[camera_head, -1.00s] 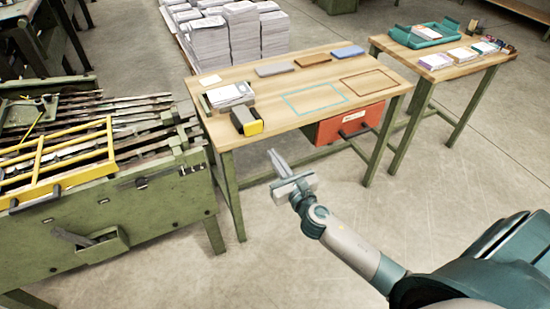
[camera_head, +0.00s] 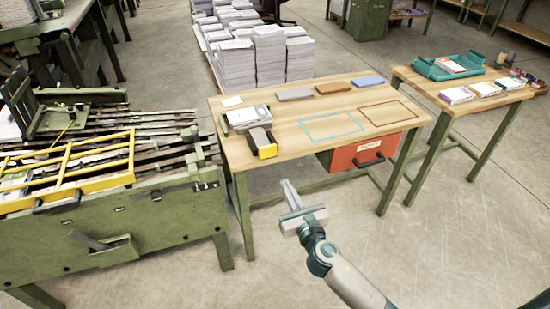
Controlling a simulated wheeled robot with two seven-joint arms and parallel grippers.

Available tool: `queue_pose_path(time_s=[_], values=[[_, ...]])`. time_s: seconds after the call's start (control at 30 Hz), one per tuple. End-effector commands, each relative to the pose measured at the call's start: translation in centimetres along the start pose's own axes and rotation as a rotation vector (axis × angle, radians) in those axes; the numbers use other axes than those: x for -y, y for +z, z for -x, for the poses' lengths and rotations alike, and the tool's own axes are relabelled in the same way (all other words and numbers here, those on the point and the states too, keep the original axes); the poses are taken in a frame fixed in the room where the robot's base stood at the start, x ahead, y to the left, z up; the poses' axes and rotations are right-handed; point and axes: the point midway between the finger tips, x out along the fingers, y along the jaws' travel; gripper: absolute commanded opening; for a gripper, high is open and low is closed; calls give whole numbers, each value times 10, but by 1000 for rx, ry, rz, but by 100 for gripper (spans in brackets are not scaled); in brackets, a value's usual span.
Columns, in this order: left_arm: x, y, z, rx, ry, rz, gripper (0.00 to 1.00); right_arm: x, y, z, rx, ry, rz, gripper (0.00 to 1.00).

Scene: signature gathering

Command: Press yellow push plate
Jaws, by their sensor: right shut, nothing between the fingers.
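A small grey block-shaped device with a yellow end plate (camera_head: 265,150) stands on the wooden table (camera_head: 300,168), at its near left edge. The yellow end faces the near side of the table; I take it as the push plate. My right gripper (camera_head: 287,184) is shut and empty. Its fingers point up in the picture, in front of the table, and show below and slightly right of the yellow plate, apart from it. My left gripper is not in view.
A paper tray (camera_head: 249,117) stands behind the device. A red drawer (camera_head: 360,155) hangs under the table. A green machine with a yellow grid guard (camera_head: 75,178) stands close on the left. A second table (camera_head: 470,102) is at the right. Floor in front is clear.

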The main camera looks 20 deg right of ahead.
Motion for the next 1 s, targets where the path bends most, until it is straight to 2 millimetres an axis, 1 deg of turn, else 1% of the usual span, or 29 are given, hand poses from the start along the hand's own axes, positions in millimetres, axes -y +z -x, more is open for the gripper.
queue_pose_path(time_s=[0.17,0.37,0.57,0.8,1.0], values=[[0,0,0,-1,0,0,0,0,0,-4,0,-1,1,0],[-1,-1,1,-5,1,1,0,1,1,-21,1,-1,1,0],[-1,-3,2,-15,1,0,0,0,1,-51,1,-1,0,0],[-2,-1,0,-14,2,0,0,1,0,-94,1,-3,-1,0],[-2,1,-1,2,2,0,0,0,0,-123,0,-1,0,0]])
